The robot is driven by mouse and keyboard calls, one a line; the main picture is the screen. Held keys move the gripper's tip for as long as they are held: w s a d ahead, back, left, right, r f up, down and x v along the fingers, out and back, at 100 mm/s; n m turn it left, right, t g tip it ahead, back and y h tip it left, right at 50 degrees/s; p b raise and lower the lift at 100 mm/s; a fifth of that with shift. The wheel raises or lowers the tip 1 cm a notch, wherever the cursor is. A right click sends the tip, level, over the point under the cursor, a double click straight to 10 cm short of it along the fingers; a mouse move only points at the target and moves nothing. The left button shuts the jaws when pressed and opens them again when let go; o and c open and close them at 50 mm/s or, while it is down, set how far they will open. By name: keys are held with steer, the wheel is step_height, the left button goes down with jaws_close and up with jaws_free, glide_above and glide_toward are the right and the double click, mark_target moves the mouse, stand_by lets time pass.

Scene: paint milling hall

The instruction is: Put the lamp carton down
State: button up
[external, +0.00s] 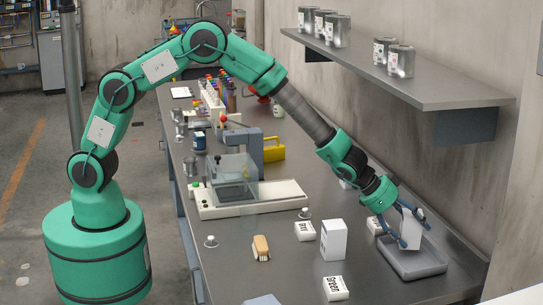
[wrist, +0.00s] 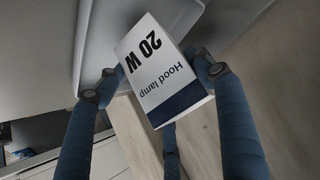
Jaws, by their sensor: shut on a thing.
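The lamp carton (external: 412,231) is a small white box. In the wrist view the carton (wrist: 160,75) shows "20 W" and "Hood lamp" in print and a dark blue band at one end. My gripper (external: 415,236) is shut on it, with blue fingers on either side, and the carton is tilted. In the external view the carton appears over the grey tray (external: 412,270) at the right end of the bench; I cannot tell whether it touches the tray. The tray's pale rim also shows in the wrist view (wrist: 88,30).
A tall white box (external: 333,240), a small "Green" carton (external: 335,289) and other small cartons (external: 304,231) stand left of the tray. A tan brush-like block (external: 261,247) and a bench device (external: 240,190) are farther left. The wall shelf (external: 400,75) holds several tins.

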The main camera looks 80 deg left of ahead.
mark_target(410, 237)
steer(key=shift+f+b, duration=0.8)
steer(key=shift+f, duration=0.7)
steer(key=shift+f, duration=0.1)
steer(key=o, duration=1.6)
steer(key=shift+v, duration=1.05)
steer(key=p+v, duration=0.2)
steer(key=v, duration=0.8)
